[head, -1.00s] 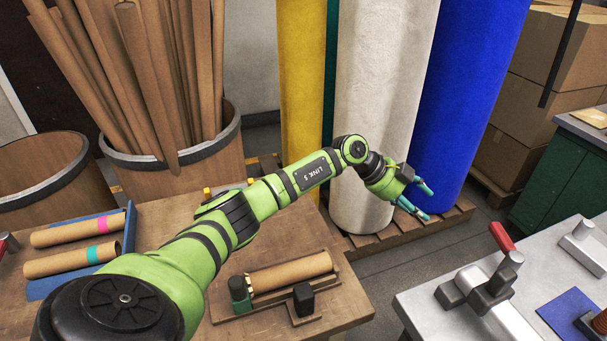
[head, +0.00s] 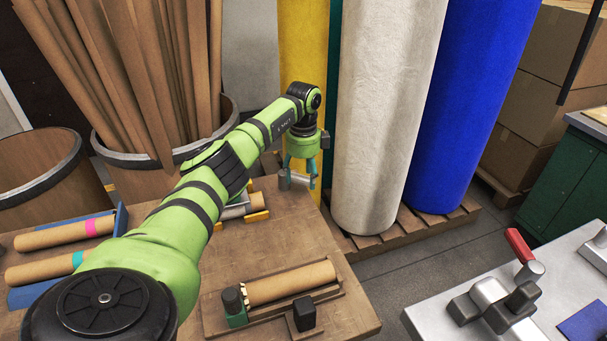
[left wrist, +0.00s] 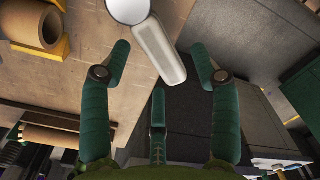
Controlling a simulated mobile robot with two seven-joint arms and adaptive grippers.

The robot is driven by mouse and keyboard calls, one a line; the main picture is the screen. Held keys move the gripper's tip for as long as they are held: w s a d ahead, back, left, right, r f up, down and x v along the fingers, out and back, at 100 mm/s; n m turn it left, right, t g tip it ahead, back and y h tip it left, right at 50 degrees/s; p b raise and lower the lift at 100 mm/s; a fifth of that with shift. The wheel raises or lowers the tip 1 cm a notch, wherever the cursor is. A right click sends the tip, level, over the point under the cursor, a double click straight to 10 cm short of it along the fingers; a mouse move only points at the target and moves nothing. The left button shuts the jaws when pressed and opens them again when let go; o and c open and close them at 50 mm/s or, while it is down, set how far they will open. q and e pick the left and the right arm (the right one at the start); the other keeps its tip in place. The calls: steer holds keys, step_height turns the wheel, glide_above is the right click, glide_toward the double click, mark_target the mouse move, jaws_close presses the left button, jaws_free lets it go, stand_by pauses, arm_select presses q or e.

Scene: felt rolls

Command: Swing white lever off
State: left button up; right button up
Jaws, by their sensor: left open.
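The white lever (head: 298,181) is at the far edge of the brown workbench, with a rounded pivot cap at its left end. In the left wrist view the pale lever (left wrist: 160,50) runs from its round cap down and right, between my fingers. My left gripper (head: 301,170) is pointing down over the lever, partly hiding it. Its green fingers (left wrist: 160,47) are spread open on either side of the lever, with a visible gap to each. I cannot tell how deep the lever sits between them. My right gripper is not in view.
A cardboard tube on yellow supports (head: 258,216) lies beside the lever. Another tube (head: 290,283) lies in a wooden fixture nearer me. Yellow, white (head: 380,120) and blue felt rolls stand just behind. A grey table with a red-handled lever (head: 519,245) is at right.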

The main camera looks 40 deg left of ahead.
arm_select(q)
steer(key=shift+f, duration=0.3)
jaws_close()
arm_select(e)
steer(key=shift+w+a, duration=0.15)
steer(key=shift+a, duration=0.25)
